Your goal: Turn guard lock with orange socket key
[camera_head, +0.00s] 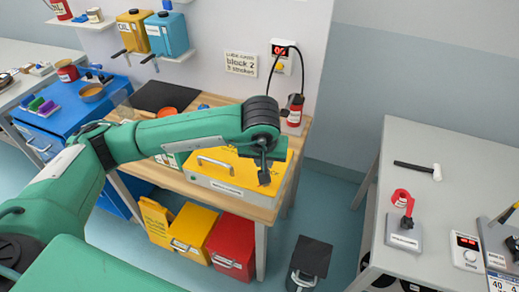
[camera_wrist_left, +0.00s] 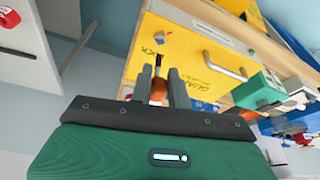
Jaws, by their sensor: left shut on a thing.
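The yellow guard (camera_head: 240,170) lies on a pale box on the wooden bench, with a metal bar handle. It also shows in the left wrist view (camera_wrist_left: 185,60), with black lettering, partly covered by my fingers. My left gripper (camera_head: 264,178) reaches over the guard's right part. In the left wrist view my left gripper (camera_wrist_left: 163,80) is shut on the orange socket key (camera_wrist_left: 158,90), whose orange part shows between the fingers. A dark shaft points toward the lettering; I cannot tell whether it touches the lock. My right gripper is not in view.
A red bottle (camera_head: 294,112) stands at the bench's back right. Yellow and red bins (camera_head: 232,245) are below. A grey table (camera_head: 450,150) at right holds a hammer (camera_head: 420,170) and a red hooked device (camera_head: 403,200). Floor between is clear except for a dark bin (camera_head: 310,258).

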